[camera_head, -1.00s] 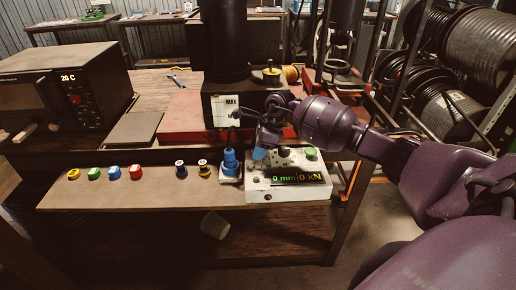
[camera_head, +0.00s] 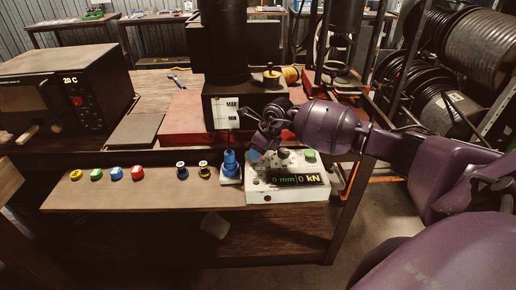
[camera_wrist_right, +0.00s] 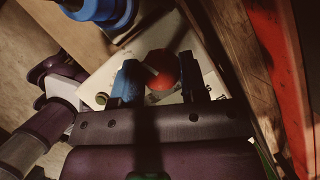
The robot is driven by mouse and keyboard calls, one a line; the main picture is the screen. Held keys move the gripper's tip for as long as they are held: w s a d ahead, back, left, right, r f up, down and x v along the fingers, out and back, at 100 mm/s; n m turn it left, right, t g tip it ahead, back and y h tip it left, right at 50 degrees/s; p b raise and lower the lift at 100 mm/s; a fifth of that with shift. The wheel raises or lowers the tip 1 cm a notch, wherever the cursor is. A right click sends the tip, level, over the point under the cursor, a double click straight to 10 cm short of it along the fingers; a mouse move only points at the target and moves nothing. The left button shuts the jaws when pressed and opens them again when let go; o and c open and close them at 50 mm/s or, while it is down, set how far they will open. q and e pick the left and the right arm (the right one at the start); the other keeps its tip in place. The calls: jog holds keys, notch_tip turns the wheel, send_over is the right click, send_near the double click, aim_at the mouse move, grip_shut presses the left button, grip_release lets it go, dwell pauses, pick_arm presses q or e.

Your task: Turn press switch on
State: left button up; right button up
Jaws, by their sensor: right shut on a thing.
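The press control box (camera_head: 287,194) is a white panel at the bench's front right, with a lit display (camera_head: 297,180) reading 0 mm and 0 kN and a green button (camera_head: 309,155). My right gripper (camera_head: 254,155) is over the box's back left corner. In the right wrist view, its blue fingertips (camera_wrist_right: 156,82) are shut on a red round knob (camera_wrist_right: 163,69) with a pale bar across it. The white panel shows behind. In the head view the knob is hidden by the gripper. My left gripper is not in view.
A blue fitting (camera_head: 230,166) stands close left of the box. Several coloured caps, including a red one (camera_head: 137,173), line the bench front. The dark press column (camera_head: 225,45) rises behind from a red base (camera_head: 182,124). Hose reels (camera_head: 470,45) stand at right.

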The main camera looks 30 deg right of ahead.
jog(key=m+h, duration=0.1)
jog(key=m, duration=0.1)
jog(key=shift+m, duration=0.4)
jog(key=m+h, duration=0.1)
jog(key=m, duration=0.1)
jog(key=shift+a+m+t+p, duration=0.1)
jog(key=shift+m+t+p, duration=0.2)
jog(key=m+h, duration=0.1)
jog(key=m, duration=0.2)
jog(key=shift+m+h, duration=0.3)
jog(key=shift+m+h+b, duration=0.5)
jog(key=shift+m+h, duration=0.1)
jog(key=shift+m, duration=1.1)
jog(key=shift+g, duration=0.5)
jog(key=o, duration=0.9)
